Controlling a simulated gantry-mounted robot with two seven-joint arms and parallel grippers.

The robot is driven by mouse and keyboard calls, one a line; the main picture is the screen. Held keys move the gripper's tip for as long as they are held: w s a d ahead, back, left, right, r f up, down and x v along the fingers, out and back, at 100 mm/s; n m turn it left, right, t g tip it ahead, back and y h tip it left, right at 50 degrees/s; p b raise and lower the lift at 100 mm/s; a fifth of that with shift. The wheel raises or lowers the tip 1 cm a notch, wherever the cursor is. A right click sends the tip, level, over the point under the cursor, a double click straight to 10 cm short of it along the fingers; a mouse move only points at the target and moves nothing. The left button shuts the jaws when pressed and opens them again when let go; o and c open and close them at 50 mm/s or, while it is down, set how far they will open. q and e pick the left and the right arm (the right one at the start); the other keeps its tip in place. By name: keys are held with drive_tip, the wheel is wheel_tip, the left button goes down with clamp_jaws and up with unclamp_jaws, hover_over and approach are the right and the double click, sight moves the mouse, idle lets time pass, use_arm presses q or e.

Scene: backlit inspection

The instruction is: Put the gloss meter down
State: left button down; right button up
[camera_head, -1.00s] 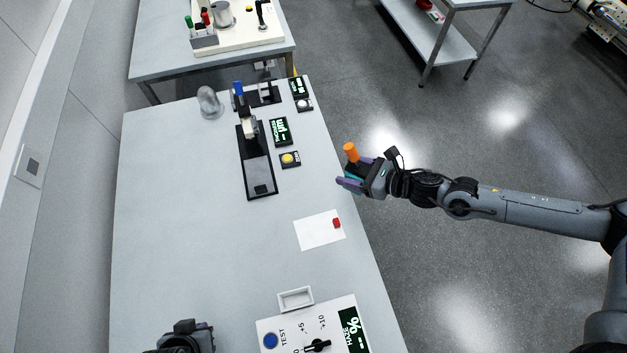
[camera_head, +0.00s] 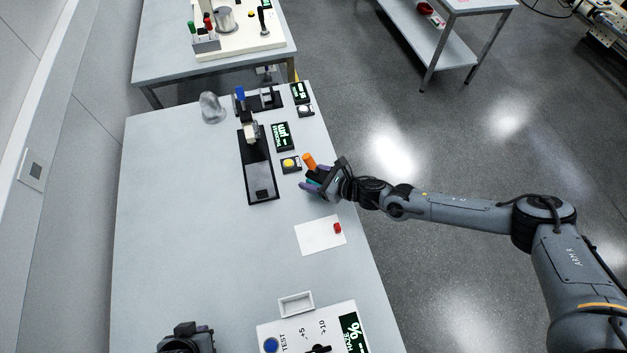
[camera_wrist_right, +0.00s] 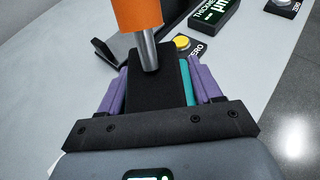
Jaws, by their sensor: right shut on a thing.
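My right gripper (camera_head: 308,182) is shut on the gloss meter, over the right edge of the table. The gloss meter has an orange grip (camera_head: 309,162) on a metal stem and a dark body with a teal side. In the right wrist view its black body (camera_wrist_right: 155,95) sits between the purple fingers, with the orange grip tilted up at the top. The meter's underside is hidden, so I cannot tell whether it touches the table. A dark grey and black part (camera_head: 187,337) at the lower left edge looks like my left gripper; its fingers are not visible.
A white card (camera_head: 316,238) with a red piece (camera_head: 337,228) lies in front of the gripper. A yellow-button ZERO box (camera_head: 290,164), a display (camera_head: 283,137) and a long black stand (camera_head: 260,175) are close behind and left. The table's left half is mostly clear.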

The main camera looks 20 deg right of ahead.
wheel_tip(320, 180, down, 2)
drive_tip(key=shift+f, duration=0.1)
drive_tip(key=shift+f, duration=0.1)
drive_tip(key=o, duration=1.2)
